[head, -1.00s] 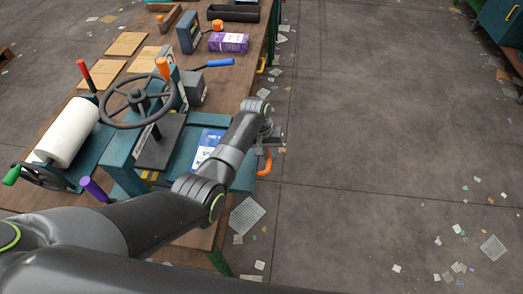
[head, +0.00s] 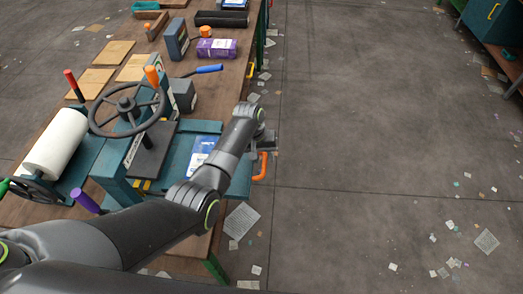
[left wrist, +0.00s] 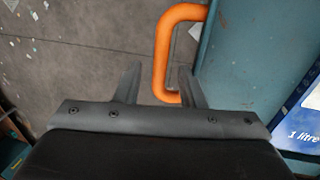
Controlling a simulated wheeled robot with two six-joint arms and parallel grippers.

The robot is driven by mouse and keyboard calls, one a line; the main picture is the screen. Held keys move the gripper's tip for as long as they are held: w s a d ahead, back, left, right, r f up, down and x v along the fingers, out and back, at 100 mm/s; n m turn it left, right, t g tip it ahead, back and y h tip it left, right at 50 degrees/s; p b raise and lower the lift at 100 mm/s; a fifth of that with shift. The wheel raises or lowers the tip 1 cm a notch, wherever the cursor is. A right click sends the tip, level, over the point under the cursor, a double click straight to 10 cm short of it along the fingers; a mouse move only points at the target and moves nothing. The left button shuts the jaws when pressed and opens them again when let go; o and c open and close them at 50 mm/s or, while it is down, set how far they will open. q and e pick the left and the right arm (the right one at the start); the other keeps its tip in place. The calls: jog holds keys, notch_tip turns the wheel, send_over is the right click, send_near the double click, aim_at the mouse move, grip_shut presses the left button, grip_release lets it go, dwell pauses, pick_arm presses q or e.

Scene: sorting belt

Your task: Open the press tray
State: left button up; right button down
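The press (head: 112,178) is teal, with a dark handwheel (head: 128,108) on top. Its teal tray (head: 180,155) extends right toward the table edge and bears a blue and white packet (head: 200,156). An orange handle (head: 262,167) is fixed to the tray's right end; it also shows in the left wrist view (left wrist: 163,45). My left gripper (head: 265,142) is just beyond the handle in the head view. In the left wrist view, its fingers (left wrist: 158,82) are apart, with the handle's lower end between them, nearer the right finger. Contact is unclear. My right gripper is out of view.
A paper roll (head: 55,143) and a purple-tipped lever (head: 87,202) are left of the press. A blue-handled tool (head: 208,69), a purple box (head: 216,48) and brown boards (head: 107,52) lie farther back. Open floor (head: 370,130), with scattered paper, is on the right.

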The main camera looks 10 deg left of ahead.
pick_arm(q)
jog(key=shift+a+r, duration=0.1)
jog(key=shift+r, duration=0.55)
jog(key=v, duration=1.6)
jog(key=shift+s+f, duration=0.1)
